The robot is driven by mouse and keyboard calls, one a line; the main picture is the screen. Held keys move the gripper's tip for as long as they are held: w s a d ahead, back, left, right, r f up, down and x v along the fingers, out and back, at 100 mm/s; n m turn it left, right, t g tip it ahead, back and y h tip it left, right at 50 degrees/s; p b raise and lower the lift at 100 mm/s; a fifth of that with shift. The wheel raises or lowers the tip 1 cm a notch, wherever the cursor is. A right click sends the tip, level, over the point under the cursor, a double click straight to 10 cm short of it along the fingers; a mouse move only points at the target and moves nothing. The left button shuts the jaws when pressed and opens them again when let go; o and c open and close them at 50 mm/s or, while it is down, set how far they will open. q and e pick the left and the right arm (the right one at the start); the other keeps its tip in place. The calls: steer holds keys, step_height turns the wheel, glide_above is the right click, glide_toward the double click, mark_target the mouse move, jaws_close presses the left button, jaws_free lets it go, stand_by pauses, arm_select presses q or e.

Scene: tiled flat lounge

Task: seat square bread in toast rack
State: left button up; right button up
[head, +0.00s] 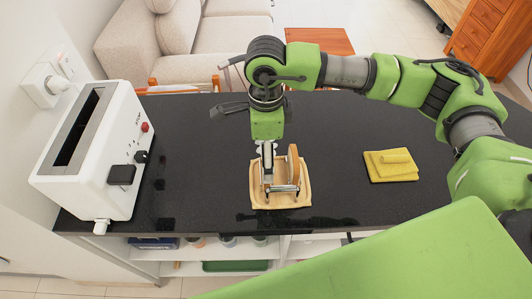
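The toast rack (284,189), a small metal frame, stands on a tan, square, raised-edge base (301,201) near the front of the black counter. An upright orange-brown piece (293,164), which looks like a bread slice seen edge-on, is at the rack's right side. My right gripper (267,158) points down over the rack's left part, just left of that piece. Its fingers overlap the rack in the picture, and I cannot tell whether they hold a slice. My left gripper is not in view.
A white toaster (118,142) with a long dark slot stands at the left, by a wall socket (47,84). A folded yellow cloth (391,166) lies to the right. The counter (200,180) between toaster and rack is clear. Shelves sit below the front edge.

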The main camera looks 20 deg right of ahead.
step_height(320, 180, up, 11)
steer(key=b, duration=0.2)
steer(key=shift+b, duration=0.35)
steer(key=shift+r, duration=0.1)
